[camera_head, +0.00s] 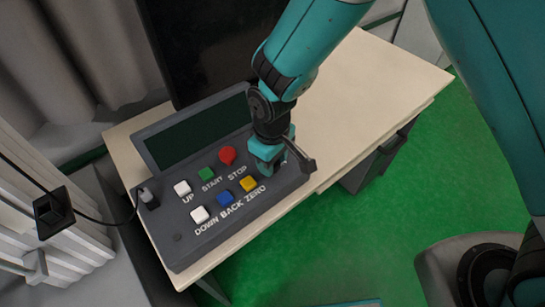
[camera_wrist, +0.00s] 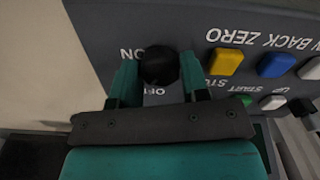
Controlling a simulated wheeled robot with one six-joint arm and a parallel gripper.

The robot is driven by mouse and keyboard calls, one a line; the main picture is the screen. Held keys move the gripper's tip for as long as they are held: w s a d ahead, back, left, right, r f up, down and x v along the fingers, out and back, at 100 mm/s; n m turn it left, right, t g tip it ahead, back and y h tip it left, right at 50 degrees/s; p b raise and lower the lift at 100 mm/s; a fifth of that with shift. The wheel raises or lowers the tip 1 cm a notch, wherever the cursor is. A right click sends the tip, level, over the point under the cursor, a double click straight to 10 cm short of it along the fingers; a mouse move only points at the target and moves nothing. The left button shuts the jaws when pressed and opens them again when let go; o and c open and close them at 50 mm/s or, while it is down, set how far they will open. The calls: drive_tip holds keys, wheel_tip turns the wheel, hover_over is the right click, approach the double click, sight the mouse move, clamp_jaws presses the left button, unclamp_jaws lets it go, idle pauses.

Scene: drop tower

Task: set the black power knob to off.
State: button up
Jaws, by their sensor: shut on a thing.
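The black power knob (camera_wrist: 158,66) is at the end of the grey control panel (camera_wrist: 105,40), between the two teal fingers of my gripper (camera_wrist: 157,78) in the wrist view. The fingers are shut on its sides. The word ON is printed left of the knob in that view, and OFF is partly visible just below it. I cannot tell which way the knob points. In the head view my gripper (camera_head: 270,165) reaches down onto the right end of the panel and hides the knob.
In the head view, the white (camera_head: 182,188), green (camera_head: 207,174), red (camera_head: 227,155), blue (camera_head: 224,198) and yellow (camera_head: 248,184) buttons sit left of my gripper. A dark display (camera_head: 200,130) is behind them. The pale table (camera_head: 365,80) is clear to the right.

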drive_tip(key=n, duration=0.6)
drive_tip(key=shift+r, duration=0.1)
drive_tip(key=shift+w+n+p, duration=0.1)
drive_tip(key=shift+n+p, duration=0.2)
idle(0.3)
drive_tip(key=o, duration=0.9)
wheel_tip(320, 180, up, 17)
drive_tip(key=shift+r+b, duration=0.2)
drive_tip(key=shift+b, duration=0.1)
drive_tip(key=s+d+r+m+y, duration=0.1)
drive_tip(key=s+d+r+m, duration=0.1)
drive_tip(key=s+d+m, duration=0.1)
drive_tip(key=s+d+r+m+y, duration=0.1)
drive_tip(key=s+d+r+m, duration=0.2)
drive_tip(key=s, duration=0.5)
drive_tip(key=s+d+r+m+y, duration=0.2)
drive_tip(key=s+d+r+m, duration=0.1)
drive_tip(key=s+d, duration=0.2)
drive_tip(key=shift+s+d+r, duration=0.2)
drive_tip(key=shift+d+r, duration=0.05)
drive_tip(key=shift+d, duration=0.1)
